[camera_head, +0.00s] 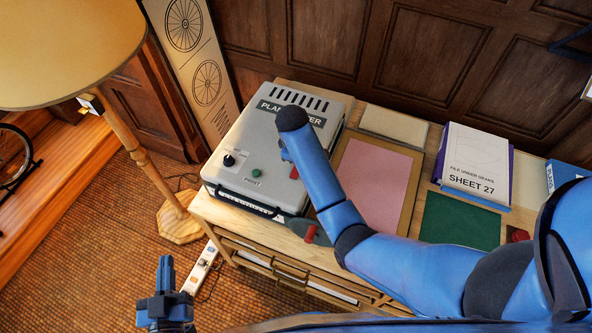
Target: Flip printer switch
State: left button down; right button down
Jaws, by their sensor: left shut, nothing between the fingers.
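The grey plan printer (235,185) stands on the left end of the wooden cabinet. On its top near the left side is a black knob-like switch (229,160), with a green button (257,173) to its right. I cannot tell which way the switch is set. My left gripper (166,262) is shut and empty at the bottom left, below and left of the printer and apart from it. My right arm (326,190) crosses in front of the printer's right side and hides part of its label. The right gripper's fingers do not show.
A floor lamp (145,170) stands left of the printer. A power strip (201,268) lies on the floor near its base. The cabinet top (297,240) also holds a pink sheet (375,185), a green mat (460,222), a white binder (476,165) and a red-and-grey tool (312,233).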

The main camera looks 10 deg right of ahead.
jog(key=shift+f+b, duration=0.45)
jog(key=shift+f, duration=0.5)
dwell(1.0)
jog(key=shift+r, duration=0.1)
notch_tip(320, 180, up, 7)
jog(key=p, duration=0.7)
jog(key=shift+p, duration=0.3)
dwell(0.5)
